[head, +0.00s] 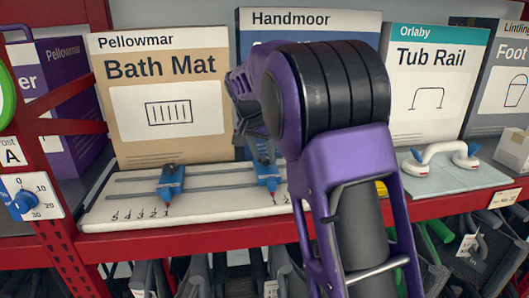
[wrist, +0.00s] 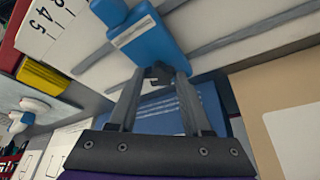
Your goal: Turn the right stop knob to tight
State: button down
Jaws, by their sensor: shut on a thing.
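A white board (head: 105,216) with two grey rails lies on the red shelf. The left blue stop (head: 171,184) sits on the rails near the 1 of a printed scale, with a small dark knob on top. The right blue stop (head: 268,172) sits further right under my gripper (head: 262,152). In the wrist view my fingertips (wrist: 158,74) meet at the right stop (wrist: 150,38), shut on its small dark knob (wrist: 160,77). The fingers largely hide the knob, so I cannot tell its turn. Part of the board right of this stop is behind my arm.
A white rail with blue ends (head: 440,155) is at the right. A blue dial (head: 23,202) is on the left post.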

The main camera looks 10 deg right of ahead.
jog(key=m, duration=0.2)
jog(key=m+g+h, duration=0.1)
jog(key=m, duration=0.1)
jog(key=m+g, duration=0.1)
jog(key=m, duration=0.1)
jog(key=shift+w+a+m+h, duration=0.25)
jog(key=shift+w+m+h, duration=0.05)
dwell(0.4)
jog(key=shift+c, duration=1.7)
grip_release()
jog(key=v, duration=1.7)
jog(key=shift+w+r, duration=0.15)
jog(key=shift+r, duration=0.05)
